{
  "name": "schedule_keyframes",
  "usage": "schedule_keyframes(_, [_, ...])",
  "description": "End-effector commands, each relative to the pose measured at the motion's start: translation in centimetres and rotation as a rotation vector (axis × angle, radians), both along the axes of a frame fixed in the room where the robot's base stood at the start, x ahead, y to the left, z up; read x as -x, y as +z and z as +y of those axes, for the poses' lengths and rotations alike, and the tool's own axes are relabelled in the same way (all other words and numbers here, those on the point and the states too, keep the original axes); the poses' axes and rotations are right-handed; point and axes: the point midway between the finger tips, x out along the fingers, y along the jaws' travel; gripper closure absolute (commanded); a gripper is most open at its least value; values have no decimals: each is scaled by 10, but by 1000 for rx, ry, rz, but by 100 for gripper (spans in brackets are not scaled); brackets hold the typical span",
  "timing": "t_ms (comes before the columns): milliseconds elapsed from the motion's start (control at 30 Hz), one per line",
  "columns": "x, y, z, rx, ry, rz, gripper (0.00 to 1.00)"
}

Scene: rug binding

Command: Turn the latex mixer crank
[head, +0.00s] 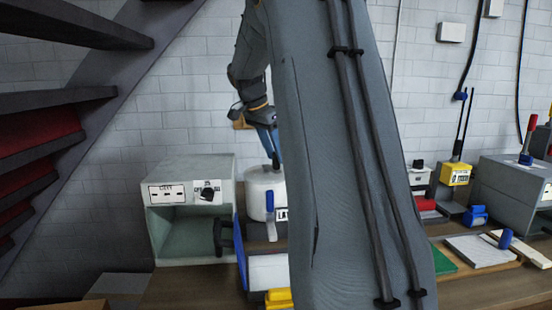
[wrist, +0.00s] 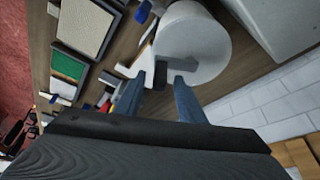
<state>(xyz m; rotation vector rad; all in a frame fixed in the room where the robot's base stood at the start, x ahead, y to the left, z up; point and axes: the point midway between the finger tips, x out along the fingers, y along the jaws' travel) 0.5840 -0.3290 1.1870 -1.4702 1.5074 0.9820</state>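The latex mixer is a white round pot (head: 258,193) on the bench in the head view. My arm covers its right side and part of its label. In the wrist view its white body (wrist: 205,28) is at the top centre, with a grey crank arm (wrist: 182,66) across it and a dark upright grip (wrist: 160,76). My gripper (wrist: 159,82) has its two blue fingers apart, one on each side of the dark grip, with gaps visible. In the head view my gripper (head: 274,157) points down just above the pot's top. Contact with the crank is not visible.
A grey-green open-fronted box (head: 190,248) with a dial stands left of the pot. A blue-handled tool (head: 269,202) stands in front of it. A grey machine (head: 517,188) and a pale board (head: 478,250) are at right. Stairs (head: 60,100) rise at left.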

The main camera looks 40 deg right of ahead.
Motion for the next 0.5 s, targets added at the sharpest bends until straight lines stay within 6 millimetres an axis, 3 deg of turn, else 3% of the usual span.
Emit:
schedule_keyframes(300, [-1,45,19,0,0,-2,64])
schedule_keyframes(500, [-1,56,24,0,0,-1,64])
